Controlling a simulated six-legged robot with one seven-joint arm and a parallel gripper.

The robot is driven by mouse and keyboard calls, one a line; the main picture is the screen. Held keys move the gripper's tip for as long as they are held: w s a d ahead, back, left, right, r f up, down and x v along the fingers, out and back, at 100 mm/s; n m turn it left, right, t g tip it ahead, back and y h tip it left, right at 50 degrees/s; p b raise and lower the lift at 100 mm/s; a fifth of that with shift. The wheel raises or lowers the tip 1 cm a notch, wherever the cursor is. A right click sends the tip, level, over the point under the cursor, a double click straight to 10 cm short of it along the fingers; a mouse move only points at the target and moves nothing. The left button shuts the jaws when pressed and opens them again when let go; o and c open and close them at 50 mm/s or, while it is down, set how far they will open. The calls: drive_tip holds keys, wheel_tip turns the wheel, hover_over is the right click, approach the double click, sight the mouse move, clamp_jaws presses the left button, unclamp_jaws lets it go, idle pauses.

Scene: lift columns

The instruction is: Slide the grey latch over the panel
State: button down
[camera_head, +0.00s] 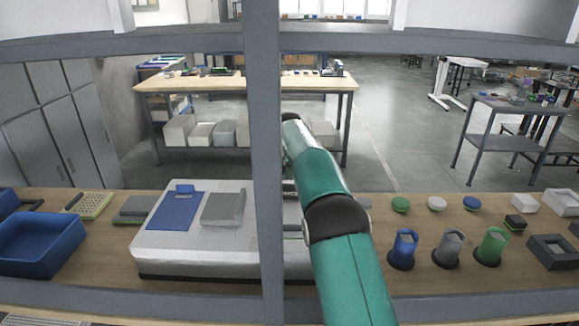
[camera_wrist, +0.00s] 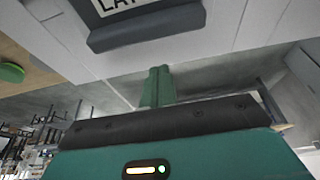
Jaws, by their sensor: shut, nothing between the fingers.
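A dark grey block (camera_wrist: 148,28) with a white label reading "LA", cut off at the top edge, lies on a white surface in the wrist view; it appears to be the latch. My gripper (camera_wrist: 157,72) has its green fingers together, empty, below the block in the picture with a visible gap. In the head view my arm and a grey post hide the gripper and that part of the white box (camera_head: 160,252). The box's visible top holds a blue panel (camera_head: 175,213) and a grey block (camera_head: 223,208). I cannot tell which panel belongs to the latch.
Blue, grey and green cups (camera_head: 448,249) stand right of my arm, with several round caps (camera_head: 437,204) behind them. A dark open tray (camera_head: 554,252) is at far right. A blue bin (camera_head: 40,245) is at left. A grey post (camera_head: 265,150) crosses the head view.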

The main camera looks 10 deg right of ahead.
drive_tip(key=shift+s+a+r, duration=0.1)
drive_tip(key=shift+s+r, duration=0.15)
drive_tip(key=shift+s, duration=0.3)
drive_tip(key=shift+s+a+f, duration=0.1)
drive_tip(key=shift+s+a, duration=0.05)
drive_tip(key=shift+s, duration=0.45)
drive_tip(key=shift+s+a+f, duration=0.1)
drive_tip(key=shift+s, duration=0.45)
drive_tip(key=shift+s+r, duration=0.1)
